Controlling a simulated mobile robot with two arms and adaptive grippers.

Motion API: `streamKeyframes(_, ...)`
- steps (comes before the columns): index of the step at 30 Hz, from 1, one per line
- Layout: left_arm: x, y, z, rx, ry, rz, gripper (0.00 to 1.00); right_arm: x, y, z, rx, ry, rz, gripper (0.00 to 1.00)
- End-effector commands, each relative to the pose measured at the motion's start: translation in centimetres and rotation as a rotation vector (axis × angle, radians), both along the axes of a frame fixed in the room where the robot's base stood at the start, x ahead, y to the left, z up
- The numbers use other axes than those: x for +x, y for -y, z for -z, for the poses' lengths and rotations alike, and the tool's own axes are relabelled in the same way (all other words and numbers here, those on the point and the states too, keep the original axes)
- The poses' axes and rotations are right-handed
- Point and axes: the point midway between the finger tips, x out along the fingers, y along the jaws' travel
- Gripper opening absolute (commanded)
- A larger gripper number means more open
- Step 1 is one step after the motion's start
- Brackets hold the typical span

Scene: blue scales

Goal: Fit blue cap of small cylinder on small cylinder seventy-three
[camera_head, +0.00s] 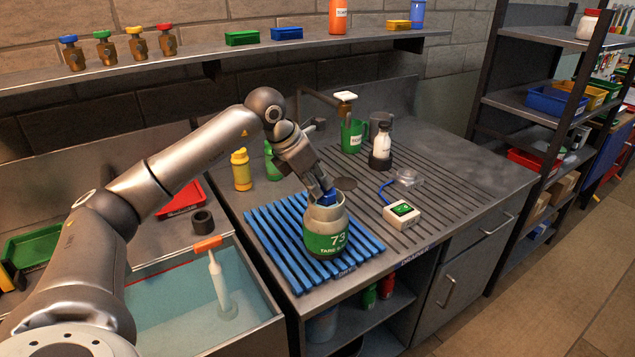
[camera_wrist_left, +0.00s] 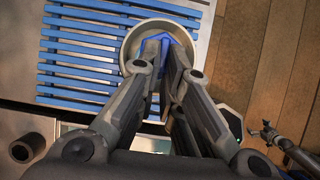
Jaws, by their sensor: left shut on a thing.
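Small cylinder seventy-three (camera_head: 326,243) is a pale, wide-mouthed container with a green label reading 73. It stands upright on a blue slatted rack (camera_head: 273,238). My left gripper (camera_head: 328,196) points down at its open mouth, shut on the blue cap (camera_head: 330,198). In the left wrist view the cap (camera_wrist_left: 166,44) shows between the fingertips (camera_wrist_left: 163,55), within the outline of the round pale rim (camera_wrist_left: 134,40). The fingers hide much of the cap, and I cannot tell whether it touches the cylinder.
A water basin (camera_head: 180,310) with an orange-topped tool (camera_head: 214,270) lies left. A yellow bottle (camera_head: 241,171), green mug (camera_head: 352,136) and white bottle (camera_head: 382,145) stand behind. The ribbed drainer at right has free room.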

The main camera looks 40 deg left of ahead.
Motion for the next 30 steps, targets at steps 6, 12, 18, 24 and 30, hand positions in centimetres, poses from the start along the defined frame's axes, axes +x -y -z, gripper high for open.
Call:
streamKeyframes(6,0.0,0.0,0.2,0.0,0.0,0.0,0.24,0.0,0.1,0.1,-0.002,0.0,0.0,1.0)
streamKeyframes(12,0.0,0.0,0.2,0.0,0.0,0.0,0.32,0.0,0.2,0.1,-0.002,0.0,0.0,1.0)
streamKeyframes(18,-0.1,0.0,0.0,0.0,0.001,0.0,0.32,0.1,0.4,0.1,-0.004,0.001,-0.002,1.0)
streamKeyframes(24,-1.2,-0.6,-2.3,0.001,0.004,-0.001,0.32,0.1,0.2,0.1,-0.002,0.0,-0.001,1.0)
streamKeyframes(30,-3.1,-1.4,-6.1,0.0,0.003,-0.001,0.32,0.0,0.1,0.1,-0.001,0.0,-0.001,1.0)
